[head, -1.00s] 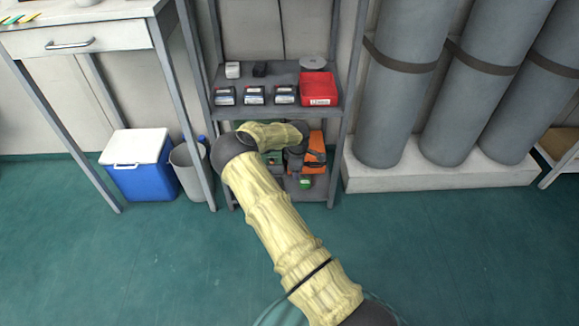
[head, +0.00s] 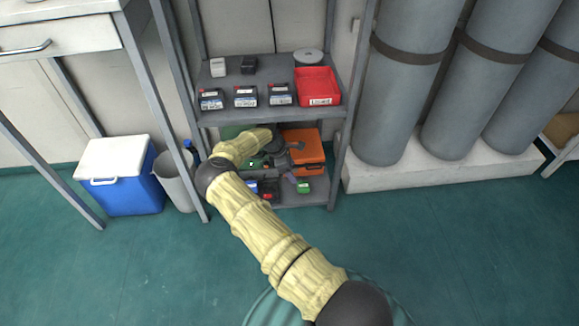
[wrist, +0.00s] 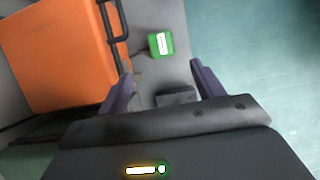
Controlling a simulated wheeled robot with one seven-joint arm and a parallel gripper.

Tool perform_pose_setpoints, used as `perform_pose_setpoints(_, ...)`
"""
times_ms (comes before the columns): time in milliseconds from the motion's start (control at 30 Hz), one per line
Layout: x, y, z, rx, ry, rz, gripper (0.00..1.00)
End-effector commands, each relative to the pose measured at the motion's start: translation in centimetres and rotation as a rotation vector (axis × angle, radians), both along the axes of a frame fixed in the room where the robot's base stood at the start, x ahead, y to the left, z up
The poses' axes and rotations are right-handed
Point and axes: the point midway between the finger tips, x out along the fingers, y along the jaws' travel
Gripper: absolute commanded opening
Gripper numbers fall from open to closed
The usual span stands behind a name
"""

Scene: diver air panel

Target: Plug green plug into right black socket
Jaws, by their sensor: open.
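The green plug (head: 303,187) has a white label and lies near the front edge of the lower shelf. In the wrist view the green plug (wrist: 161,44) lies on the grey shelf, beyond my fingertips and roughly between them. My gripper (wrist: 162,68) is open and empty. In the head view my gripper (head: 291,172) is low over the lower shelf, behind and left of the green plug. A dark block (wrist: 177,97) shows between my fingers. I cannot tell which thing is the right black socket; a small black block (head: 248,65) stands on the upper shelf.
An orange case (head: 304,148) with a black handle stands close beside my gripper. The upper shelf (head: 272,88) is above, with several black boxes and a red bin (head: 317,86). Grey cylinders stand on the right. The floor in front (head: 440,230) is clear.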

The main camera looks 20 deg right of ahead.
Motion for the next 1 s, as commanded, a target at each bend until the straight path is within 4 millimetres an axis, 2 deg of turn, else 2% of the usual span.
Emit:
perform_pose_setpoints(233,0.0,0.1,-0.2,0.001,-0.001,0.001,0.67)
perform_pose_setpoints(367,-0.1,-0.3,-1.0,0.001,0.000,0.000,0.67)
perform_pose_setpoints(1000,-1.2,-3.9,-10.0,0.002,0.000,-0.004,0.67)
